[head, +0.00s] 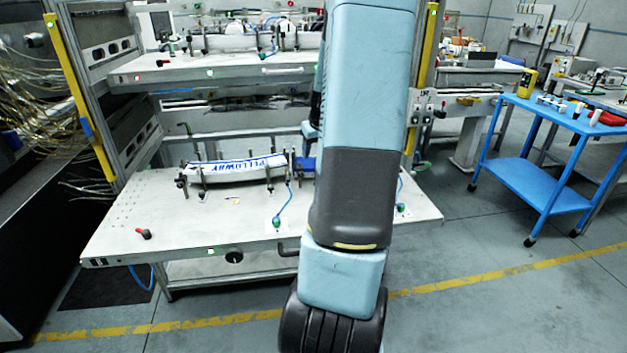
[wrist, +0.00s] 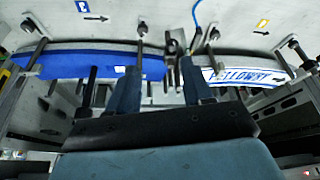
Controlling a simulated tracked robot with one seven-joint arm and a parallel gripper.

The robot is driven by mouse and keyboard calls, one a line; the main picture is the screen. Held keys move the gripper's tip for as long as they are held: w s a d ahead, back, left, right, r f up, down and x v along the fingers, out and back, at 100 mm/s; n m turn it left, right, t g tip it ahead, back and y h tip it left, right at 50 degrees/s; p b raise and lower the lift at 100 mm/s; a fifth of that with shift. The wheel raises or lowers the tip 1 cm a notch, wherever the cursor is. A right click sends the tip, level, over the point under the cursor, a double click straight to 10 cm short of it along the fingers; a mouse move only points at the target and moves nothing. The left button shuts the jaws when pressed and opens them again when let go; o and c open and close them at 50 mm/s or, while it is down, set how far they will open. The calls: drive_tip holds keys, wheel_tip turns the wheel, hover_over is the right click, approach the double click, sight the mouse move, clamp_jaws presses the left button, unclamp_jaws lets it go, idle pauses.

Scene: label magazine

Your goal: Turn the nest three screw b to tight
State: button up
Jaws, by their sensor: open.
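My gripper (wrist: 162,67) shows in the wrist view with its two fingers apart, left and right of the picture's middle. A dark upright clamp part (wrist: 173,46) stands in line with the gap between them; I cannot tell whether it touches a finger. Black-headed screws stand along the label holders, one near the right end (wrist: 295,43) and one near the left end (wrist: 28,27). I cannot tell which is nest three screw b. In the head view my arm hides the gripper.
In the head view, the lower shelf (head: 130,215) carries the lettered strip (head: 235,168), upright clamp posts (head: 203,178) and a red-tipped lever (head: 143,233). The upper shelf (head: 240,74) overhangs behind. A blue cart (head: 540,185) stands right. Floor lies clear between.

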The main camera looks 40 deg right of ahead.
drive_tip(key=d+x, duration=0.1)
drive_tip(key=x, duration=0.4)
drive_tip(key=s+d+x, duration=0.1)
drive_tip(key=x, duration=0.5)
drive_tip(key=d+x, duration=0.1)
drive_tip(key=x, duration=0.4)
drive_tip(key=shift+s+d+f, duration=0.1)
drive_tip(key=shift+d+f, duration=0.1)
drive_tip(key=shift+f, duration=0.1)
